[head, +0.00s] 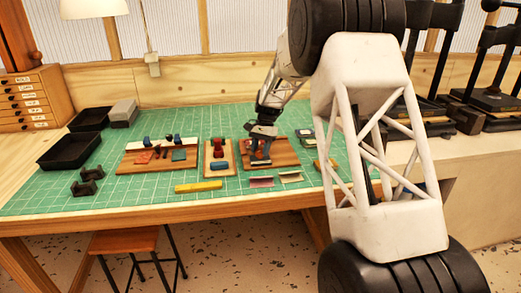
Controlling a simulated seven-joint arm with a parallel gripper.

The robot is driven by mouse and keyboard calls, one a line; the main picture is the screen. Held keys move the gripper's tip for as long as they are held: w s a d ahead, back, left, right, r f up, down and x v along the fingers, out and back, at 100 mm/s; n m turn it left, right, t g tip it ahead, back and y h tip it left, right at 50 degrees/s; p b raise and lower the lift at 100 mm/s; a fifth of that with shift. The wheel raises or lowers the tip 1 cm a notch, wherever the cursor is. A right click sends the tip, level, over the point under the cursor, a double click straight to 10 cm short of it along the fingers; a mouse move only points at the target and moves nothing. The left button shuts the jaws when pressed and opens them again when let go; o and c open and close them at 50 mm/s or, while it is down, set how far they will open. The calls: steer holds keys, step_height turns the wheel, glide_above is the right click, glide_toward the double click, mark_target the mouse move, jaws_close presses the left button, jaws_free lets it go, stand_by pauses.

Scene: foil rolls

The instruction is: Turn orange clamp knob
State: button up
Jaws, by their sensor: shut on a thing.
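My gripper (260,160) points down over the right-hand brown board (285,157) on the green mat. Its fingers are shut on a small part standing on that board, which looks like the clamp knob. The fingers cover most of the part, so its orange colour and its angle cannot be made out. The middle, lighter board (229,171) stands just left of my gripper and carries a red piece (218,148) and a blue roll (219,166).
The left board (128,169) holds blue, red and green pieces. A yellow bar (198,187) and pink strip (261,182) lie in front. Black trays (68,150) sit at left, and black presses (490,95) at right.

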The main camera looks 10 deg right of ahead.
steer(key=n+h, duration=0.1)
steer(key=n, duration=0.1)
steer(key=n+h, duration=0.1)
steer(key=n, duration=0.2)
steer(key=shift+a+n+g, duration=0.1)
steer(key=shift+n+g, duration=0.2)
steer(key=shift+g, duration=0.1)
steer(key=n+h, duration=0.2)
steer(key=n, duration=0.3)
steer(key=shift+a, duration=0.1)
steer(key=n, duration=0.2)
steer(key=n+t+h, duration=0.1)
steer(key=n, duration=0.1)
steer(key=shift+n+h, duration=0.3)
steer(key=shift+n, duration=0.1)
steer(key=n+t, duration=0.1)
steer(key=n, duration=0.1)
steer(key=n+h, duration=0.1)
steer(key=n, duration=0.2)
steer(key=shift+s+a+n+t, duration=0.1)
steer(key=shift+n+t, duration=0.2)
steer(key=shift+t, duration=0.1)
steer(key=o, duration=0.9)
steer(key=shift+r, duration=0.15)
steer(key=v, duration=0.7)
steer(key=shift+a+r, duration=0.2)
